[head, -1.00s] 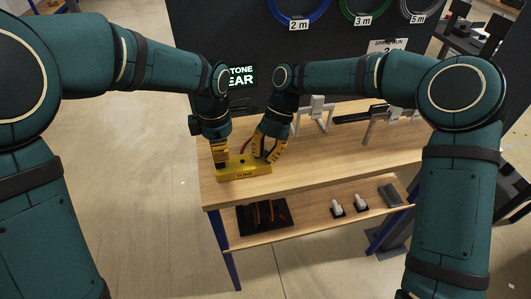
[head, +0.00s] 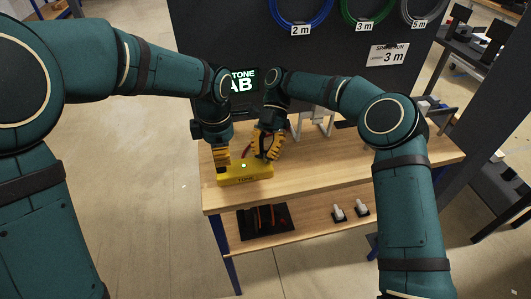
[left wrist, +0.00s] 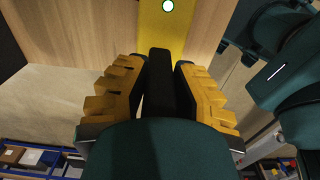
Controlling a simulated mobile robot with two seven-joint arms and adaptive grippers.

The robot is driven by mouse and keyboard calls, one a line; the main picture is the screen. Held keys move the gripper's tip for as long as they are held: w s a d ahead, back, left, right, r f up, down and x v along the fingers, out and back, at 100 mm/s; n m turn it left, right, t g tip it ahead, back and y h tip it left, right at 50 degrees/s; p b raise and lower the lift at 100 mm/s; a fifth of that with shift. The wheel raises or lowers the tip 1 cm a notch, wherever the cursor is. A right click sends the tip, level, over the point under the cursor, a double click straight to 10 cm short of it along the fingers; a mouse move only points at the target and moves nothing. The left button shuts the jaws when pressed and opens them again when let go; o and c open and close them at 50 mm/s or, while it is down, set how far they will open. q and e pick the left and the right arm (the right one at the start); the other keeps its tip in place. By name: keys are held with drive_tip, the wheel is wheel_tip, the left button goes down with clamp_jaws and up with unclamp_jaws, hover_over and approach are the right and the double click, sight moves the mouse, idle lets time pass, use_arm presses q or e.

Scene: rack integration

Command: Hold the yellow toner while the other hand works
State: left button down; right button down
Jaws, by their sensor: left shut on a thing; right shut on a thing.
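The yellow toner (head: 250,175) lies flat near the front left of the bench top, with a small lit green lamp on top. It also shows at the top of the left wrist view (left wrist: 160,35). My left gripper (head: 222,168) points down at the toner's left end. In the left wrist view its orange fingers (left wrist: 168,75) close on a dark upright piece at the toner. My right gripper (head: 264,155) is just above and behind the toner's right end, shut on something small. A short red lead (head: 247,149) shows beside its fingers; how it is held is unclear.
A white stand (head: 318,122) is on the bench (head: 365,160) to the right. A black tray (head: 265,221) and two small white-topped items lie on the lower shelf.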

use_arm(q)
drive_tip(key=shift+f, duration=0.1)
use_arm(e)
drive_tip(key=shift+f, duration=0.1)
drive_tip(key=c, duration=1)
unclamp_jaws()
